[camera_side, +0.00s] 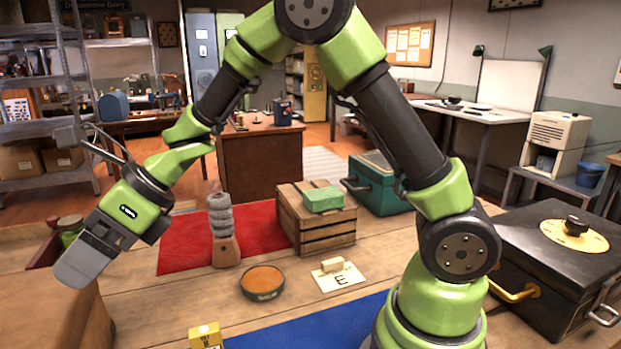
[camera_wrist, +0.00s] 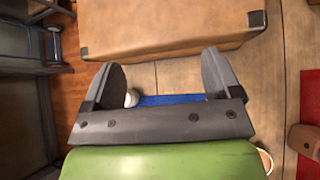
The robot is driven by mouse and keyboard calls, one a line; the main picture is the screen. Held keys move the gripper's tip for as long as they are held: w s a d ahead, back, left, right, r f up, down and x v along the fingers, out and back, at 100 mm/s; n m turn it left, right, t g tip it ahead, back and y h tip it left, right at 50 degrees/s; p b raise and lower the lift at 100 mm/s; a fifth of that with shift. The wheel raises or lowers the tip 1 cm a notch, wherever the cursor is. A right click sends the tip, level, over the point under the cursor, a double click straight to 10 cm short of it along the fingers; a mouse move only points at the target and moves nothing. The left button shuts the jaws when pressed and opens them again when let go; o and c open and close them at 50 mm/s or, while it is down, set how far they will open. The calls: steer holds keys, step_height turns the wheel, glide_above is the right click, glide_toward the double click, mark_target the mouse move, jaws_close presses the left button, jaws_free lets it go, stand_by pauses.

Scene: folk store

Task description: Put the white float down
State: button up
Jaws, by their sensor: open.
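My gripper (camera_wrist: 163,80) is open; in the wrist view its two dark fingers stand wide apart. A small white rounded thing (camera_wrist: 131,97), perhaps the white float, shows beside the left finger, partly hidden by it. I see no clear hold on it. A blue strip (camera_wrist: 175,100) lies beyond, between the fingers. In the side view my gripper (camera_side: 78,268) is at the far left, tilted downward, in front of a brown box (camera_side: 40,310). No white float can be made out there.
A red mat (camera_side: 185,245) carries a grey stack on a wooden stand (camera_side: 226,252). A slatted crate (camera_side: 318,235) holds a green block (camera_side: 323,200). A blue mat (camera_side: 310,328) is in front.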

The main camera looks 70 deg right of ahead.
steer(key=s+d+r+m+t+h, duration=0.1)
steer(key=d+r+m+t+h, duration=0.4)
steer(key=m, duration=0.6)
steer(key=s+d+r+m+t+h, duration=0.1)
steer(key=s+d+r+m+h, duration=0.1)
steer(key=d+r+m, duration=0.7)
steer(key=s+f+m+g, duration=0.2)
steer(key=s+m, duration=0.8)
steer(key=m, duration=0.4)
steer(key=s+a+f+m+g, duration=0.1)
steer(key=s+f+m+g, duration=0.1)
steer(key=s+m, duration=0.8)
steer(key=f+m, duration=0.1)
steer(key=m, duration=0.3)
steer(key=shift+a+m+g+y, duration=0.2)
steer(key=shift+m+g+y, duration=0.1)
steer(key=shift+f, duration=0.1)
